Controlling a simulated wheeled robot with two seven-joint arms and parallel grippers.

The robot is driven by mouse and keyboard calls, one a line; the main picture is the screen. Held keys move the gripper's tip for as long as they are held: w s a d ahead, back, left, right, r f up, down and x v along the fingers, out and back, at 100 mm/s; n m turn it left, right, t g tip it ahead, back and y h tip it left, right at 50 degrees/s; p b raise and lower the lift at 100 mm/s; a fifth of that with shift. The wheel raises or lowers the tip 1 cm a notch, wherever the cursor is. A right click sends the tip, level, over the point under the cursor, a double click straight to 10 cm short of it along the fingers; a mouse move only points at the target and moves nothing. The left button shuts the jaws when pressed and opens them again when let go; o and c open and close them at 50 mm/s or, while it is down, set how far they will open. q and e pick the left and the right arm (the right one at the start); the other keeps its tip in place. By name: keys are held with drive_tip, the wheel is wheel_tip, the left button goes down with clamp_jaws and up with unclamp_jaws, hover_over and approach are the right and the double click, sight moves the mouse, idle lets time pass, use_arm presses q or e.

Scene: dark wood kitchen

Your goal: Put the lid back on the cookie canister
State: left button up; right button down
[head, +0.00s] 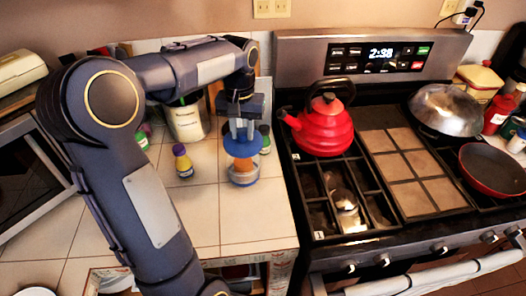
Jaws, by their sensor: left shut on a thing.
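My left gripper (241,131) points down over the tiled counter beside the stove and is shut on a round blue lid (242,148). The cookie canister (244,179) stands upright on the counter directly below the lid. The lid hides the canister's top, so I cannot tell whether the lid touches the rim. My right gripper is not in view.
A purple-capped bottle (183,161) stands left of the canister. A large pale pot (187,121) is behind it, and a green-topped jar (265,139) is just right of the gripper. A red kettle (322,128) sits on the stove. The front counter is clear.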

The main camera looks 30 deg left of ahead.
use_arm(q)
drive_tip(key=shift+w+a+f, duration=0.2)
drive_tip(key=shift+w+a, duration=0.05)
drive_tip(key=shift+a, duration=0.25)
wheel_tip(320, 180, down, 4)
drive_tip(key=b, duration=0.4)
drive_tip(key=shift+f+b, duration=0.7)
drive_tip(key=shift+f, duration=0.35)
drive_tip(key=shift+d+p, duration=0.1)
drive_tip(key=shift+p, duration=0.25)
drive_tip(key=shift+f, duration=0.15)
idle(0.7)
idle(0.6)
drive_tip(key=o, duration=1)
